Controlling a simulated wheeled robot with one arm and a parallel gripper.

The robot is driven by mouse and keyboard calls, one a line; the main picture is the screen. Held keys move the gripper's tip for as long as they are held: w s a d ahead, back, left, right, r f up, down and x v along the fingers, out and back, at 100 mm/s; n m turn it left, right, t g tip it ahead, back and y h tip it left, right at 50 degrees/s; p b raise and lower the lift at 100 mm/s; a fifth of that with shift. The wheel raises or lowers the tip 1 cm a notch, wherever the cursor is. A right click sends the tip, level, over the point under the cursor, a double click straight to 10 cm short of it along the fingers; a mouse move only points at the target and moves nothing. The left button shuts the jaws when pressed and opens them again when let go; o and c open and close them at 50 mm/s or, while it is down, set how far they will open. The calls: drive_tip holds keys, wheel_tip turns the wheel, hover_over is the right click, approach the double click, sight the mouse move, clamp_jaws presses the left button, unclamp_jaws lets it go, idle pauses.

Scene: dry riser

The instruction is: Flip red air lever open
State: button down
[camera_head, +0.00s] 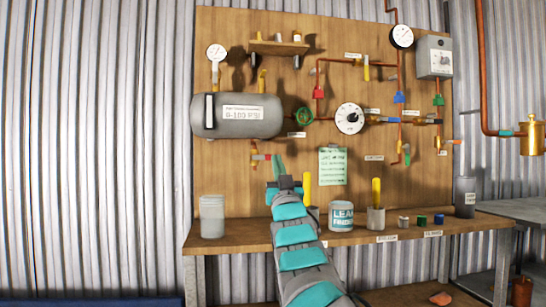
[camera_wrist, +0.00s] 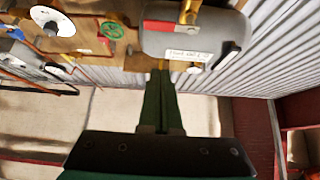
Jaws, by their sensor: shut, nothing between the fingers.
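The red air lever (camera_head: 263,157) sticks out sideways to the right from a brass valve (camera_head: 254,161) under the grey tank (camera_head: 238,116). In the wrist view, where the scene appears upside down, the red lever (camera_wrist: 160,26) lies beside the brass fitting (camera_wrist: 187,10), in front of the tank (camera_wrist: 207,40). My gripper (camera_head: 276,158) is shut and empty, its fingertips just right of the lever's end in the head view. In the wrist view the fingers (camera_wrist: 160,70) are together and the lever shows beyond their tips. I cannot tell whether they touch it.
The space left of the board is clear.

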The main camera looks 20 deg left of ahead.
sight(267, 157)
drive_tip(key=shift+w, duration=0.2)
drive_tip(key=w+a+r+p, duration=0.2)
drive_tip(key=w+a+p, duration=0.1)
drive_tip(key=w, duration=0.3)
drive_tip(key=shift+w+a+p, duration=0.2)
drive_tip(key=shift+a+p, duration=0.1)
drive_tip(key=shift+a, duration=0.15)
idle(1.0)
drive_tip(key=shift+s+f+m+t+h, duration=0.1)
drive_tip(key=shift+m+t+h, duration=0.4)
drive_tip(key=shift+m+h, duration=0.65)
